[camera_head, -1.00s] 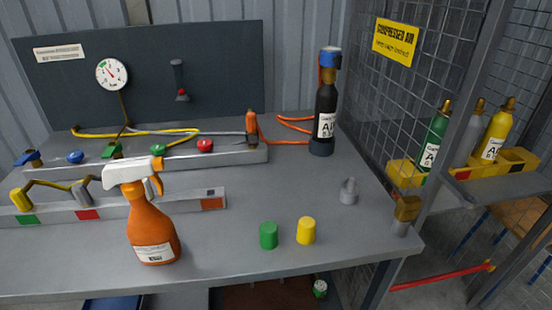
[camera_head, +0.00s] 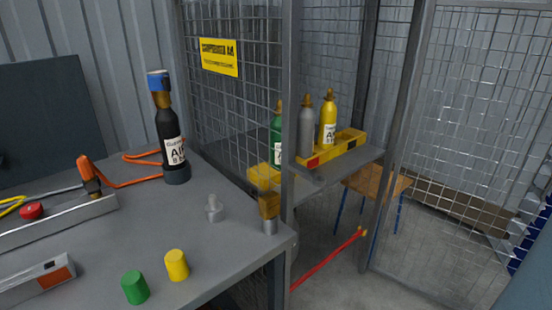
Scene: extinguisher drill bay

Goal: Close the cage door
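The cage (camera_head: 289,130) stands right of the workbench, with grey posts and wire mesh. Its front opening shows a shelf with gas bottles inside. A framed mesh panel (camera_head: 465,130), which looks like the cage door, runs from the far post of the opening out to the right picture edge. It appears to stand open, away from the near post. Its outer edge and any handle or latch cannot be made out. Neither of my grippers is in view.
On the bench (camera_head: 225,240) are a black bottle (camera_head: 173,150), a green cap (camera_head: 135,287) and a yellow cap (camera_head: 177,265). A yellow bottle (camera_head: 328,120) and a grey bottle (camera_head: 306,130) stand in the cage. A red bar (camera_head: 325,262) crosses low at the opening. A wooden chair (camera_head: 378,186) stands behind.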

